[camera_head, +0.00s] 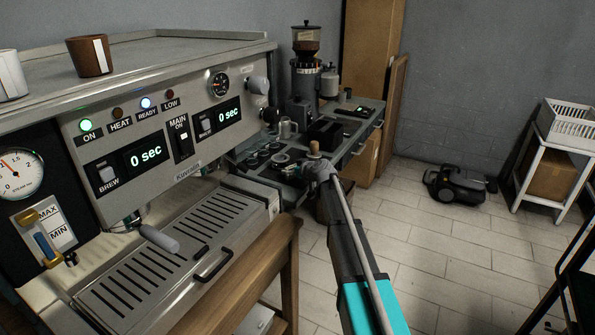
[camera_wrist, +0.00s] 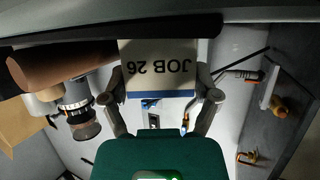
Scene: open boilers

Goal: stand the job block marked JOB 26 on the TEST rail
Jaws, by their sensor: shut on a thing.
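The job block (camera_wrist: 158,62) is light-faced with a blue edge, and its JOB 26 lettering appears upside down in the wrist view. My gripper (camera_wrist: 161,84) is shut on it, with one finger at each side. In the head view my arm reaches toward the counter beside the coffee machine; the block and fingers cannot be made out there. I cannot make out a rail marked TEST in either view.
The espresso machine (camera_head: 165,120) fills the left, with a drip tray (camera_head: 165,262) and a protruding handle (camera_head: 158,238). A grinder (camera_head: 305,75) stands at the back of the counter. Open tiled floor lies to the right, with a black machine (camera_head: 455,186) and a white rack (camera_head: 545,165).

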